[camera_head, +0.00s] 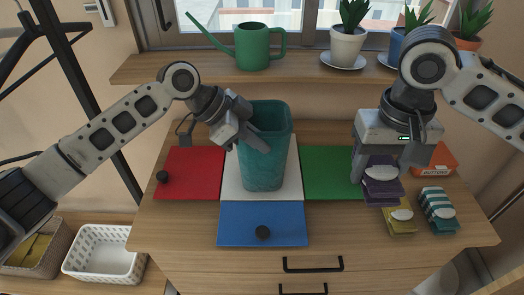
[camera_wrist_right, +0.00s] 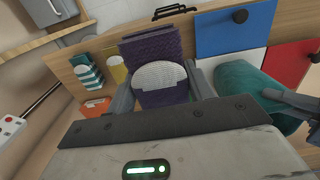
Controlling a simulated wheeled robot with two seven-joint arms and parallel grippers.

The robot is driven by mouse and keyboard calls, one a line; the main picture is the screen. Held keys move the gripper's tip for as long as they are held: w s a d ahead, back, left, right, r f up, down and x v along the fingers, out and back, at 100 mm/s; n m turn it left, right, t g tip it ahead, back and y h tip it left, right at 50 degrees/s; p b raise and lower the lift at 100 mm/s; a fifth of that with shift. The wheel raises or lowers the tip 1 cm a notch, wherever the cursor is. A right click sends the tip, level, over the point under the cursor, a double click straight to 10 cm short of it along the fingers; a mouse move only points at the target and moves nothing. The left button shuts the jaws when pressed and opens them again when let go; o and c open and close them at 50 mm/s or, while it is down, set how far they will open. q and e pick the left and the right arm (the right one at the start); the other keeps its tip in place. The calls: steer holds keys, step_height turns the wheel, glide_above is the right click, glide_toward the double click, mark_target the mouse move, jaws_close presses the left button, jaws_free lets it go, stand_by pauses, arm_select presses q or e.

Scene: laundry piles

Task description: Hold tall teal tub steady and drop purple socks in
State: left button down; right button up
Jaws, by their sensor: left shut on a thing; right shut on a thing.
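The tall teal tub (camera_head: 265,170) stands upright on the white mat at the middle of the dresser top; it also shows in the right wrist view (camera_wrist_right: 250,90). My left gripper (camera_head: 245,140) is shut on the tub's left rim. The purple socks (camera_head: 383,187) are a folded bundle with a pale band, right of the green mat; they fill the middle of the right wrist view (camera_wrist_right: 155,45). My right gripper (camera_head: 390,170) is shut on the purple socks, with a finger on each side. I cannot tell whether the socks are clear of the surface.
Yellow socks (camera_head: 399,218) and teal striped socks (camera_head: 438,210) lie at the right, near an orange box (camera_head: 436,160). Red (camera_head: 195,175), blue (camera_head: 285,225) and green (camera_head: 330,175) mats surround the tub. A shelf behind holds a green watering can (camera_head: 252,47) and potted plants (camera_head: 348,45).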

arm_select(q)
steer(key=shift+s+f, duration=0.1)
steer(key=shift+f, duration=0.05)
stand_by(0.5)
arm_select(e)
steer(key=w+a+n+t, duration=0.2)
steer(key=w+a, duration=0.3)
steer(key=w, duration=0.1)
steer(key=n+t+y, duration=0.5)
steer(key=n+y, duration=0.2)
steer(key=y, duration=0.1)
glide_toward(269, 103)
steer(key=s+a+r, duration=0.2)
steer(key=a, duration=0.1)
steer(key=w+a+r+n+y, duration=0.2)
steer(key=w+a+n+y, duration=0.1)
steer(key=n+y, duration=0.1)
steer(key=shift+g, duration=0.3)
steer(key=shift+s+f, duration=0.15)
steer(key=shift+f, duration=3.35)
